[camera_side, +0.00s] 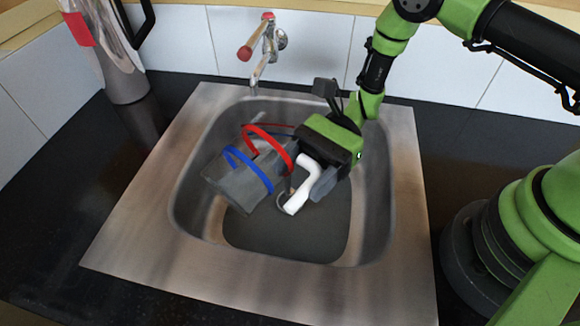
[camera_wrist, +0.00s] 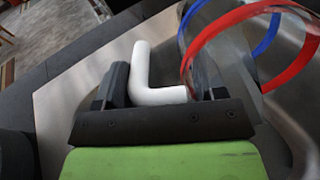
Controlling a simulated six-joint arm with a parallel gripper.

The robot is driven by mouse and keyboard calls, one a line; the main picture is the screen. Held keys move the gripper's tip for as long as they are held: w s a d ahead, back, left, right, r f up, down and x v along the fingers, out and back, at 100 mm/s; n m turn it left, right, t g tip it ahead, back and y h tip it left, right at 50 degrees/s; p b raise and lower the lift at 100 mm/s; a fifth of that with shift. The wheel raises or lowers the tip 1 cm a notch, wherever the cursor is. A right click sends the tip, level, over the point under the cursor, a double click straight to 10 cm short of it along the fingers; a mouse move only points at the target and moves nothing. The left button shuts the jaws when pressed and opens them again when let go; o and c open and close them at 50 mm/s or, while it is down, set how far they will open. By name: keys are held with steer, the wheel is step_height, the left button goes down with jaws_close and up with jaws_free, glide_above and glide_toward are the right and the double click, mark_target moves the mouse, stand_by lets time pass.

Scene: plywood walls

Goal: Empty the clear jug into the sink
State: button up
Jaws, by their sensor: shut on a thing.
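The clear jug (camera_side: 222,188) has a red band, a blue band and a white handle (camera_side: 305,185). It is tipped over on its side within the sink's outline, with its blue-banded end to the left and lower. My gripper (camera_side: 318,178) is shut on the white handle, at the jug's right. In the wrist view the handle (camera_wrist: 150,80) sits between the fingers of my gripper (camera_wrist: 162,88), with the clear jug wall and bands at the right. The steel sink (camera_side: 379,215) lies below. I cannot tell whether liquid is in the jug.
A steel flask with a red patch (camera_side: 110,55) stands at the back left. The dark counter (camera_side: 60,200) is clear at left. Tiled walls (camera_side: 310,45) close the back.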

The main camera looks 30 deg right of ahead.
steer(key=shift+w+d+r+g+y+p, duration=0.1)
steer(key=shift+d+r+g+y+p, duration=0.15)
steer(key=shift+y, duration=0.25)
steer(key=shift+w+d+r+g+y+p, duration=0.1)
steer(key=shift+d+y, duration=0.2)
steer(key=shift+y, duration=0.2)
stand_by(0.7)
